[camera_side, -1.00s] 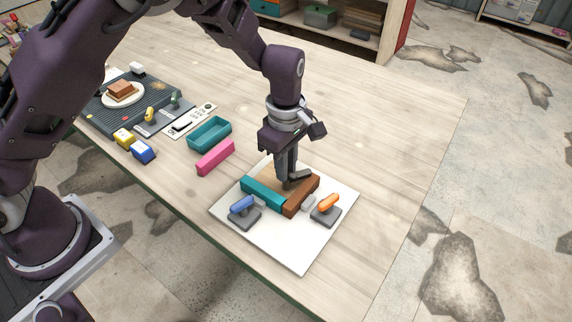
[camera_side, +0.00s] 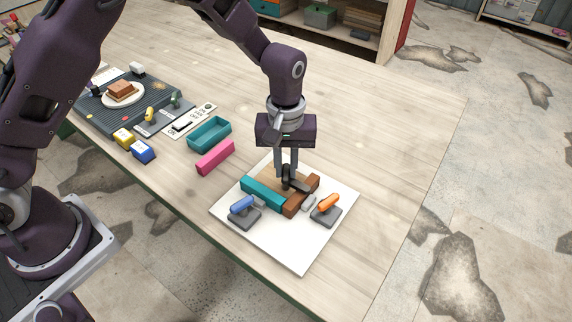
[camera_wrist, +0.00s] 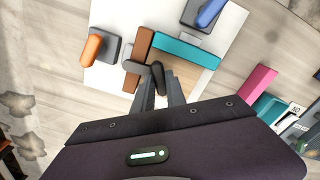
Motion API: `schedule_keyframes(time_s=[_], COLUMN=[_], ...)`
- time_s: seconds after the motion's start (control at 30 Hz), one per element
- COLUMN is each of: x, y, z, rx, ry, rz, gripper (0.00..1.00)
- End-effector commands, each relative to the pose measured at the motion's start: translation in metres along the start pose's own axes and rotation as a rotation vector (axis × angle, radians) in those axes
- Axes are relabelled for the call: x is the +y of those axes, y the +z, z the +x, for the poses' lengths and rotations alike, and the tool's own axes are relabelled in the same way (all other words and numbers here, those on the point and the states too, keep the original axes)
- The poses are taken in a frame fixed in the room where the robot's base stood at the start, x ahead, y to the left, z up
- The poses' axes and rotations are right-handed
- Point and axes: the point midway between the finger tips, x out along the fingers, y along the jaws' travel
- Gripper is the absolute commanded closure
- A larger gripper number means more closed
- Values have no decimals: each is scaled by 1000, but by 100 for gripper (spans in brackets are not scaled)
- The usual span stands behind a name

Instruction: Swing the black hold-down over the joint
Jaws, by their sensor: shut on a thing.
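The black hold-down (camera_side: 299,187) stands on the white board (camera_side: 296,251), inside the corner of the two strips. Its dark bar reaches across the brown strip (camera_side: 296,206), which shows on both sides of it; whether it touches is unclear. The teal strip (camera_side: 262,194) meets the brown one at a corner towards the front, and the bar lies away from that joint. My gripper (camera_side: 287,174) points down, shut on the hold-down's upright black knob, which also shows in the wrist view (camera_wrist: 157,76) between my fingers.
A blue-handled clamp (camera_side: 243,207) stands beside the teal strip and an orange-handled clamp (camera_side: 328,205) beside the brown one. A pink bar (camera_side: 216,157) and a teal tray (camera_side: 210,134) lie to the left. The table on the right is clear.

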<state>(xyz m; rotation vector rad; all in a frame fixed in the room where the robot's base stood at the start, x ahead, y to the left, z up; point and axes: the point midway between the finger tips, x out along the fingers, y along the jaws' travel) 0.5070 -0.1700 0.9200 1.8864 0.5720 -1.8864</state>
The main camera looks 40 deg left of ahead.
Motion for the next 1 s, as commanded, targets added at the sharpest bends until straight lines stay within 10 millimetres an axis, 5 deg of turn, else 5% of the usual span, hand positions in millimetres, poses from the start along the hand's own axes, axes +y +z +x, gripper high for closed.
schedule_keyframes(time_s=[1.0], x=[0], y=[-1], z=[0], rx=[3], ry=[1], rz=[797], gripper=[100])
